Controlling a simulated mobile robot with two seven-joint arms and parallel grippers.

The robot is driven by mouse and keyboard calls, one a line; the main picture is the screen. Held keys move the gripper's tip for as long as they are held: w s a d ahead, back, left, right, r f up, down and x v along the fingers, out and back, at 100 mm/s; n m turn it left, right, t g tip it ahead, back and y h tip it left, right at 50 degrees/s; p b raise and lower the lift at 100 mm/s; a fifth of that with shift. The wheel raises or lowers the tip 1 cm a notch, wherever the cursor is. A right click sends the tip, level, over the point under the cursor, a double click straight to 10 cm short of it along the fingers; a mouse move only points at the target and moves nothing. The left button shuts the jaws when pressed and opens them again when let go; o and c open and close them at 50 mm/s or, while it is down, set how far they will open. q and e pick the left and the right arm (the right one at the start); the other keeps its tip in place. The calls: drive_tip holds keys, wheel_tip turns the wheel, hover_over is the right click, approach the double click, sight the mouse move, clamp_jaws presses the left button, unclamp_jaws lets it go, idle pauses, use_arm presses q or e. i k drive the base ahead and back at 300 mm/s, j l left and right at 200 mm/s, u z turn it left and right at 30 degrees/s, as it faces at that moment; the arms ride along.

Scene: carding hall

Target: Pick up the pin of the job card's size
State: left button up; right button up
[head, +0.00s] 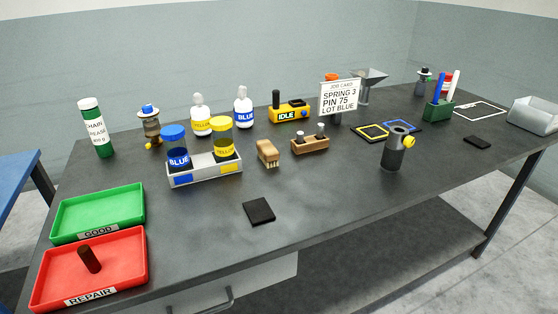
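The white job card (339,97) stands at the back middle of the table and reads SPRING 3, PIN 75, LOT BLUE. A small wooden block (311,146) sits in front of it, with two short upright pieces in its top that look like pins. One has a pale metal top (320,129) at the right; the other, darker one (295,139) is at the left. No size marking is readable on either. Neither of my grippers shows in the head view.
The grey table (330,190) holds a rack (205,180) with BLUE and YELLOW jars, a wooden brush-like block (268,153), a dark cylinder with yellow knob (394,150), and a black pad (259,211). Green GOOD (139,207) and red REPAIR (136,281) trays stand front left. The front middle is mostly clear.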

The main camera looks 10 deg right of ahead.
sight(320, 128)
drive_tip(key=l+u, duration=0.25)
drive_tip(key=u, duration=0.15)
drive_tip(key=l+u, duration=0.25)
drive_tip(key=u, duration=0.15)
drive_tip(key=k+l+u, duration=0.2)
drive_tip(key=l, duration=0.2)
drive_tip(key=l+u, duration=0.15)
drive_tip(key=l, duration=0.3)
drive_tip(key=k+l, duration=0.1)
drive_tip(key=l, duration=0.2)
drive_tip(key=k+l+u, duration=0.1)
drive_tip(key=k+l, duration=0.15)
drive_tip(key=l, duration=0.3)
